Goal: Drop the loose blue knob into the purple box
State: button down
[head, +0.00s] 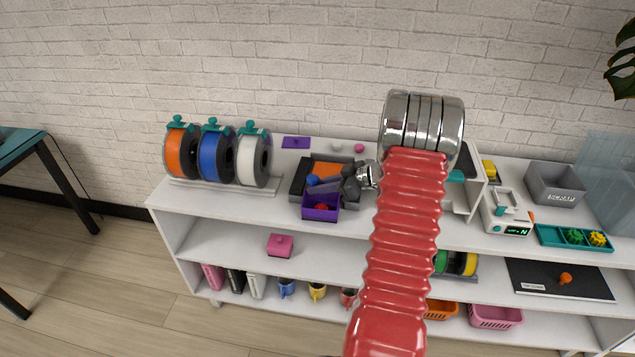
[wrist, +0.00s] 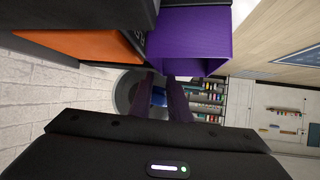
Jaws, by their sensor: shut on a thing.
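The blue knob (head: 313,180) is at the tips of my gripper (head: 322,187), just behind and above the purple box. My gripper is shut on it. In the wrist view the blue knob (wrist: 158,97) shows between the two fingers. The purple box (head: 320,212) stands open-topped at the front of the shelf unit's top, with a red piece (head: 321,207) inside. The box (wrist: 195,45) also shows in the wrist view, close beyond the fingers. Part of its inside is hidden in both views.
A dark tray with an orange panel (head: 335,169) lies behind the purple box. Filament spools (head: 215,155) stand to the left. A flat purple piece (head: 295,142) and a pink knob (head: 359,148) lie at the back. My red arm hides the middle of the shelf unit.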

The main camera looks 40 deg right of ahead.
aim_at(319, 202)
dwell(0.3)
jog(key=c, duration=1.6)
grip_release()
jog(key=shift+r, duration=0.1)
notch_tip(319, 202, up, 10)
jog(key=shift+f, duration=0.15)
